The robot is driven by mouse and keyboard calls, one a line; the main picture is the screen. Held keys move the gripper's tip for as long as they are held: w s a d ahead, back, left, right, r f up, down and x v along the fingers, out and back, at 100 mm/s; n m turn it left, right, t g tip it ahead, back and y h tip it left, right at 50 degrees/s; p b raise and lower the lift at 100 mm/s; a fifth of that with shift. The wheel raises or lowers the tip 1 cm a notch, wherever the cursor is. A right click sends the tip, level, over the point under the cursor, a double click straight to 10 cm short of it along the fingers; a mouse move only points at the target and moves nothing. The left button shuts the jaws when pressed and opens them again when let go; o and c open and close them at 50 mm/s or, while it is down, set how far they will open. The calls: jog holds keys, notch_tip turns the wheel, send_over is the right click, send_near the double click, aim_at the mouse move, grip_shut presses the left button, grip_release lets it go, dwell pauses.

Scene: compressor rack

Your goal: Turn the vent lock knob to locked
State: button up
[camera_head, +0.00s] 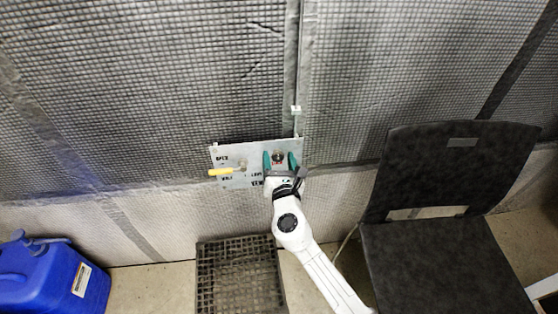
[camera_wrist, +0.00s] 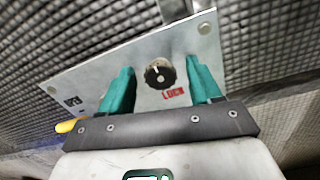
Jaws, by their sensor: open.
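The vent lock knob (camera_wrist: 159,74) is a round black knob with a pale pointer line, on a grey metal panel (camera_wrist: 220,50). Red "LOCK" lettering shows just below it and to the right. The pointer line appears to point up, not at the lettering. My gripper (camera_wrist: 160,90) is open, with one teal finger on each side of the knob and visible gaps between. In the head view my gripper (camera_head: 282,162) is in front of the panel's right part, and the knob (camera_head: 278,157) shows small and dark between the fingers.
A yellow-handled lever (camera_head: 226,171) sticks out at the panel's left. A black chair (camera_head: 430,260) stands to the right of my arm. A black crate (camera_head: 240,275) is on the floor below the panel, and a blue jerrycan (camera_head: 50,275) is at the lower left.

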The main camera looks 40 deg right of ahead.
jog(key=c, duration=1)
jog(key=shift+c, duration=0.2)
jog(key=shift+m+b, duration=0.3)
jog(key=shift+b, duration=0.05)
jog(key=m+b, duration=0.3)
jog(key=shift+f+m, duration=0.2)
jog(key=shift+m, duration=0.1)
jog(key=m+b, duration=0.3)
jog(key=m, duration=0.1)
jog(key=shift+d+m+b, duration=0.1)
jog(key=shift+m+b, duration=0.2)
jog(key=m+b, duration=0.3)
jog(key=m, duration=0.1)
jog(key=shift+f, duration=0.1)
jog(key=m+b, duration=0.3)
jog(key=m, duration=0.2)
jog(key=shift+b, duration=0.3)
